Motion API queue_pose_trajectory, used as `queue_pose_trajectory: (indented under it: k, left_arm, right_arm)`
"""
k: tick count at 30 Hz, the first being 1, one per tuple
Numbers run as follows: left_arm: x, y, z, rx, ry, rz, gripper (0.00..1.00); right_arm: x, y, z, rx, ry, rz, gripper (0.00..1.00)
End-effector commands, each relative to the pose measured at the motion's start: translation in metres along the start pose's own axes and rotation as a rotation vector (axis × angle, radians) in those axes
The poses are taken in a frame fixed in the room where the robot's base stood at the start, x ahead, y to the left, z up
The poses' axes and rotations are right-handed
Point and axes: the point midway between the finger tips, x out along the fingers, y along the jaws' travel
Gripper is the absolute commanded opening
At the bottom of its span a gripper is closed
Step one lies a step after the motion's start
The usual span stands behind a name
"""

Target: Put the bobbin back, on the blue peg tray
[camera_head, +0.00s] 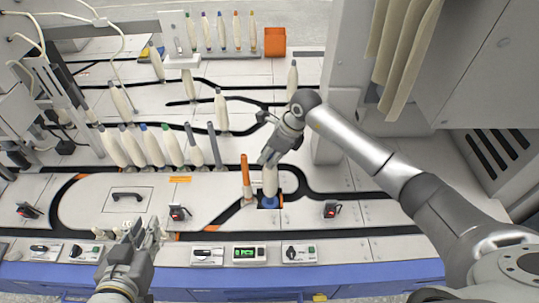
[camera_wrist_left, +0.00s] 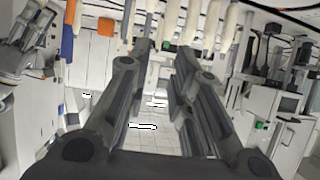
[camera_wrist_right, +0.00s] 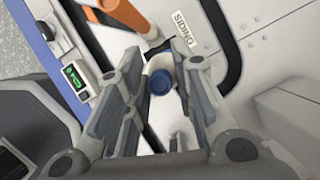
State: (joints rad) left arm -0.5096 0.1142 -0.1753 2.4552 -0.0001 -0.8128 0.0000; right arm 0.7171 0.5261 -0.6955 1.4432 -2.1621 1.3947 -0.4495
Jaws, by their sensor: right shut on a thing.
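A cream bobbin (camera_head: 270,180) stands roughly upright at the right end of the front track. Its lower end is at the blue peg tray (camera_head: 268,203); I cannot tell whether it is fully seated. My right gripper (camera_head: 270,158) is shut on the bobbin's upper part from above. In the right wrist view the bobbin (camera_wrist_right: 158,64) shows between the fingers with a round blue end facing the camera. My left gripper (camera_head: 148,232) is open and empty over the front left of the bench, and its spread fingers show in the left wrist view (camera_wrist_left: 160,62).
An orange upright tube (camera_head: 246,178) stands just left of the bobbin. A row of several cream bobbins (camera_head: 152,147) stands further left, with more on the back rack (camera_head: 222,32). An orange bin (camera_head: 275,41) is at the back. Small switches (camera_head: 331,209) line the front.

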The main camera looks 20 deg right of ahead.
Motion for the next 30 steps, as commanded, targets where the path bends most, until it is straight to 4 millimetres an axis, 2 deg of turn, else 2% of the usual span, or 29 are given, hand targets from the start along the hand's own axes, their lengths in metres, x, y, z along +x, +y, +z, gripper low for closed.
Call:
queue_pose_trajectory:
  k: [4,5,7,17,30]
  left_arm:
    - [0.001,0.001,-0.004,0.000,0.020,0.001,0.21]
    - [0.001,0.001,-0.005,0.000,0.023,0.002,0.21]
    - [0.001,0.001,-0.005,0.000,0.024,0.002,0.21]
    - [0.000,0.000,-0.004,0.000,0.012,0.000,0.21]
    - [-0.008,-0.004,0.029,-0.001,-0.153,-0.009,0.21]
  right_arm:
    - [0.001,0.000,0.000,0.000,-0.001,-0.001,0.00]
    - [0.001,0.000,0.000,0.000,-0.001,-0.001,0.27]
    - [0.001,0.000,0.000,0.000,-0.001,-0.001,0.33]
    - [0.000,0.000,-0.001,0.000,0.001,0.000,0.33]
    - [-0.009,0.000,0.000,0.000,0.000,0.000,0.33]
